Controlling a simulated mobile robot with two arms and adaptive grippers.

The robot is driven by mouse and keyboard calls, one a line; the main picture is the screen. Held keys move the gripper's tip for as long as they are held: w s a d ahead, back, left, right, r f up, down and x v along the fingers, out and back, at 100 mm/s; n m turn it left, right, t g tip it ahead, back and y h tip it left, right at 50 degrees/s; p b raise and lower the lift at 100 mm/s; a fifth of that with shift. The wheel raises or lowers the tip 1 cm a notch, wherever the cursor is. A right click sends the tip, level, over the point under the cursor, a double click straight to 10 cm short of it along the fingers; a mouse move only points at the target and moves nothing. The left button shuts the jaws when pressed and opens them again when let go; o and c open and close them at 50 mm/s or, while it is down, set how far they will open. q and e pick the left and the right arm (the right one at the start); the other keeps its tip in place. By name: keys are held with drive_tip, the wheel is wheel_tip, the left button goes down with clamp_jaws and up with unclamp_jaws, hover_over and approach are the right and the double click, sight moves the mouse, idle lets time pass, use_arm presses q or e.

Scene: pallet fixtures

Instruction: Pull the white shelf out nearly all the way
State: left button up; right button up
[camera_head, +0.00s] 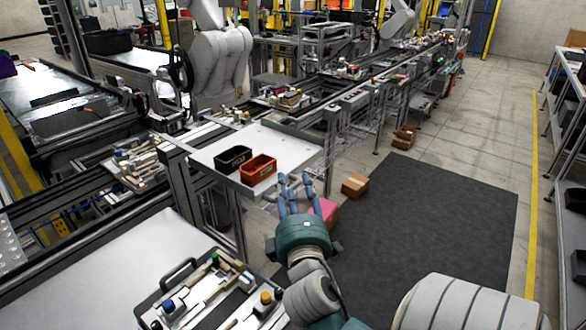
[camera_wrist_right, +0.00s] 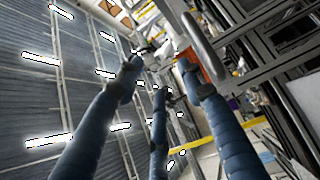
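The white shelf (camera_head: 284,143) is a flat panel in a metal frame at the middle left of the head view. It carries a black bin (camera_head: 233,158) and an orange bin (camera_head: 258,169). My right gripper (camera_head: 295,180) is at the shelf's front right edge, its fingers spread and empty. In the right wrist view the gripper (camera_wrist_right: 160,76) has its three blue fingers apart. A rounded grey bar (camera_wrist_right: 203,45), which looks like a handle, is beside the right-hand finger, with nothing gripped; contact is unclear. My left gripper is not in view.
A pink box (camera_head: 323,211) and a brown carton (camera_head: 355,186) are on the floor beside the shelf. A dark mat (camera_head: 430,220) leaves open floor to the right. A tool tray (camera_head: 205,290) is at the front left.

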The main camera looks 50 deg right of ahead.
drive_tip(key=s+a, duration=0.1)
drive_tip(key=s+a+f+b, duration=0.1)
drive_tip(key=shift+s+a+f, duration=0.2)
drive_tip(key=shift+s, duration=0.15)
drive_tip(key=shift+d, duration=0.1)
idle(0.5)
idle(0.4)
